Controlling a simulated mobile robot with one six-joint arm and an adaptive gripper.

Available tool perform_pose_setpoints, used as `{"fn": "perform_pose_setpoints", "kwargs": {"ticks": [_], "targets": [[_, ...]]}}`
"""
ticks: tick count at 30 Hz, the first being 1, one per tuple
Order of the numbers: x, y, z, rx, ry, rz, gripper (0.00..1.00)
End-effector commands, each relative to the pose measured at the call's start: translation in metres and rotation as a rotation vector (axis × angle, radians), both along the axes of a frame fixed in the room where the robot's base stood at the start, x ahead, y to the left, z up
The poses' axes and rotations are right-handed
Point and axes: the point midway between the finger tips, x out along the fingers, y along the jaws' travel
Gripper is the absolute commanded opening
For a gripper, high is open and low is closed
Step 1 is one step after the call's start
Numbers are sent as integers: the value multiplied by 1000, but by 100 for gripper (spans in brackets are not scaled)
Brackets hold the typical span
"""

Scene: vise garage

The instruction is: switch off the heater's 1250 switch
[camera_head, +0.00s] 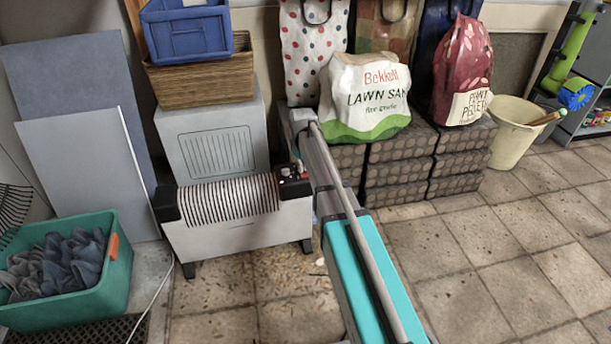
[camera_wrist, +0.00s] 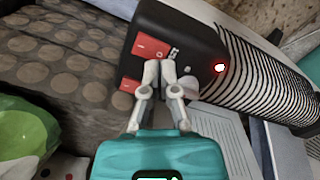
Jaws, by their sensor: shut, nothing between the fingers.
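The white heater (camera_head: 240,232) stands on the floor with dark end caps and a ribbed top. Its black control end shows close in the wrist view (camera_wrist: 185,35). It carries a red rocker switch (camera_wrist: 150,47) and a second red switch (camera_wrist: 130,85), partly hidden by my gripper. I cannot read which is marked 1250. A round red light (camera_wrist: 220,67) glows beside them. My gripper (camera_wrist: 160,66) is shut and empty, its fingertips in front of the panel between the two switches. I cannot tell whether they touch it. In the head view my arm partly covers the panel.
Patterned blocks (camera_head: 400,165) with a lawn sand bag (camera_head: 365,100) stand right of the heater. A grey cabinet (camera_head: 215,120) is behind it. A green bin of cloths (camera_head: 110,285) and a white cable (camera_head: 155,295) lie left. Tiled floor at right is free.

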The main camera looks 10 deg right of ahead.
Motion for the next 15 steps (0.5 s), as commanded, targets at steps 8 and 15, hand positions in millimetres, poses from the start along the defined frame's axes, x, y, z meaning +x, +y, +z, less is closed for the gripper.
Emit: {"fn": "perform_pose_setpoints", "kwargs": {"ticks": [8, 15], "targets": [[0, 0, -4, 0, 0, 0, 0], [0, 0, -6, 0, 0, 0, 0]]}}
